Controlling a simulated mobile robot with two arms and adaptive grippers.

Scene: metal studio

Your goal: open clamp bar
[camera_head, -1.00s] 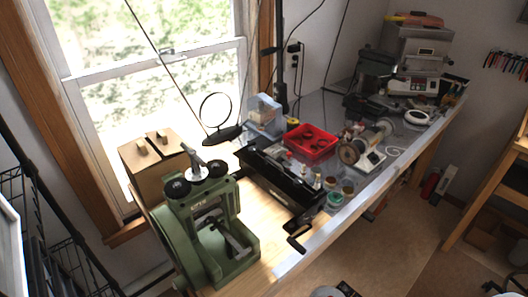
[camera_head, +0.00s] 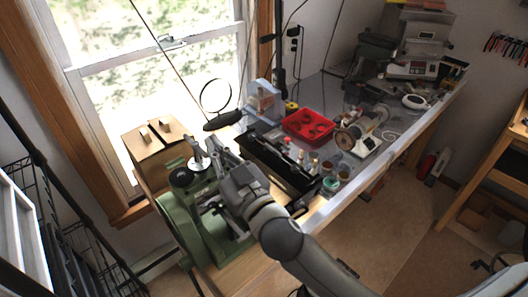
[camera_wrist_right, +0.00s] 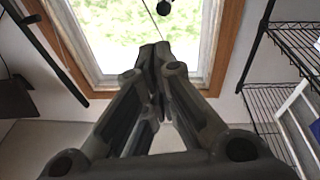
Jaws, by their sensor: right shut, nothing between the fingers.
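A green bench machine (camera_head: 181,211) stands on the near left end of the workbench. It has a silver handle with an upright stem (camera_head: 198,162) on top and a round black knob (camera_head: 181,177) beside it. A metal bar (camera_head: 211,207) shows low inside its frame; I cannot tell for sure which part is the clamp bar. My right gripper (camera_head: 214,147) is shut and empty, just right of the silver handle; contact cannot be made out. My right arm hides the machine's right side. In the right wrist view the closed fingertips (camera_wrist_right: 155,55) point toward the window. My left gripper is out of view.
A wooden box (camera_head: 150,151) stands behind the machine, by the window. A black tool tray (camera_head: 268,163) and a red bin (camera_head: 308,126) lie to its right on the bench. A wire shelf (camera_head: 75,235) stands at the left.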

